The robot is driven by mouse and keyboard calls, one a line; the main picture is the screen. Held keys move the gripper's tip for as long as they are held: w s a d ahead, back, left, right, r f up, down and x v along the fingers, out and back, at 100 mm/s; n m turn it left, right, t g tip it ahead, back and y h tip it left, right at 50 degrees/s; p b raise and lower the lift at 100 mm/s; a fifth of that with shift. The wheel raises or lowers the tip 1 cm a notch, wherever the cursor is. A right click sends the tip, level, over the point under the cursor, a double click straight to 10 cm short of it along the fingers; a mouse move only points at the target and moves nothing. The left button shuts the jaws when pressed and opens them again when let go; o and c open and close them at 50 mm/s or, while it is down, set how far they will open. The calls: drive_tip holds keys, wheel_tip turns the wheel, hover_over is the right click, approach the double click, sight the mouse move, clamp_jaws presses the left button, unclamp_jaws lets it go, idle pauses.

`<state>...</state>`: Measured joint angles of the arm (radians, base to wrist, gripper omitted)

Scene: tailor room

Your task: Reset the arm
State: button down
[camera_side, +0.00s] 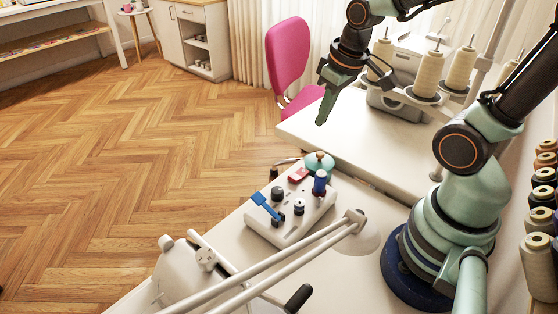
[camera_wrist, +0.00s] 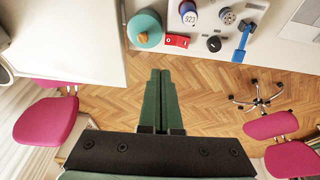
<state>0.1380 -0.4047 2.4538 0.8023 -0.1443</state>
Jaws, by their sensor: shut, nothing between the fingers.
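The gripper touches nothing that I can see.
A teal round object (camera_side: 319,160) and red block (camera_side: 298,175) are near. A lamp arm crosses the front. Thread cones (camera_side: 428,75) stand behind; a pink chair (camera_side: 288,55) is beyond.

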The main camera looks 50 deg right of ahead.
drive_tip(key=s+a+r+t, duration=0.1)
drive_tip(key=a+r+t, duration=0.1)
drive_tip(key=a+r, duration=0.2)
drive_tip(key=shift+s+r, duration=0.2)
drive_tip(key=shift+r, duration=0.95)
